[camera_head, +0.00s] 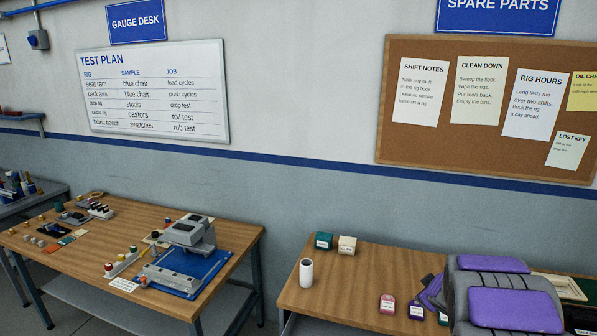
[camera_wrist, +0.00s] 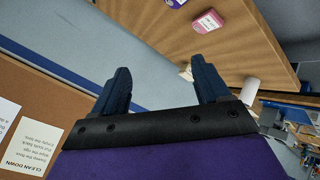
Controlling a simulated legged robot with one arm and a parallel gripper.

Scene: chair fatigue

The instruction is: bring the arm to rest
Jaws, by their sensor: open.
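My arm, with purple panels on dark grey links, shows folded at the lower right of the head view, over the spare parts table. My gripper (camera_wrist: 163,82) shows in the wrist view with its two dark blue fingers well apart. Nothing is held between them. Behind the fingers are the wall and the edge of a wooden table, and the fingers appear clear of both. The gripper's tips cannot be made out in the head view.
The right table (camera_head: 330,285) bears a white cylinder (camera_head: 306,273), a green box (camera_head: 323,241), a cream box (camera_head: 347,245) and a pink box (camera_head: 387,304) near my arm. The left table (camera_head: 150,215) holds a gauge on a blue plate (camera_head: 190,275). A gap separates the tables.

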